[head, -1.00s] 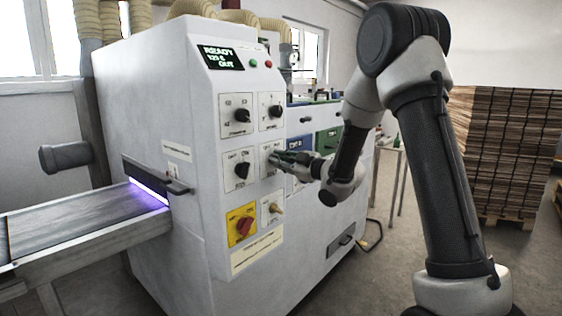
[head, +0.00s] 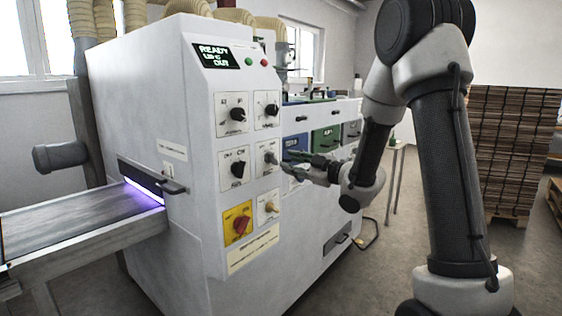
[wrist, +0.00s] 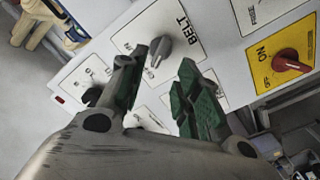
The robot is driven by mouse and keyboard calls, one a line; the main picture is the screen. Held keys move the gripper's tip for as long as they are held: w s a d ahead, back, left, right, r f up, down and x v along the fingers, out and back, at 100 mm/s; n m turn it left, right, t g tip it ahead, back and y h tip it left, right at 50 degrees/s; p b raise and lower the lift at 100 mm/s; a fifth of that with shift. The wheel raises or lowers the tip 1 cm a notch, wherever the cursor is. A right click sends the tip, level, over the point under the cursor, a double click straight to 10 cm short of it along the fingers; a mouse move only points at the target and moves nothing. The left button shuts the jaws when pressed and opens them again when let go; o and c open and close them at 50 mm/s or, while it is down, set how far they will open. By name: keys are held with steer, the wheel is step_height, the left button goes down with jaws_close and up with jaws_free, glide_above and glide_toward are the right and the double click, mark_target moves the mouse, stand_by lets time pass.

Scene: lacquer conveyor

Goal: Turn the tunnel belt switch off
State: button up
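The tunnel belt switch is a grey rotary knob (wrist: 160,52) on a white plate marked BELT in the wrist view. In the head view the grey knob (head: 270,157) sits in the right column of the white machine's panel. My gripper (head: 284,162) is just right of it, seemingly a little apart from it. In the wrist view my gripper (wrist: 164,60) has its two green-padded fingers spread with nothing between them, and the knob shows beyond the gap. I cannot read which setting the knob points to.
A red switch on a yellow plate (head: 238,224) and a beige toggle (head: 271,207) are below. Black knobs (head: 238,170) are to the left and above. A conveyor (head: 80,219) enters the white machine (head: 165,230) at left. Pallet stacks (head: 510,150) stand at right.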

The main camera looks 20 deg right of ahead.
steer(key=v, duration=0.5)
steer(key=shift+s, duration=0.1)
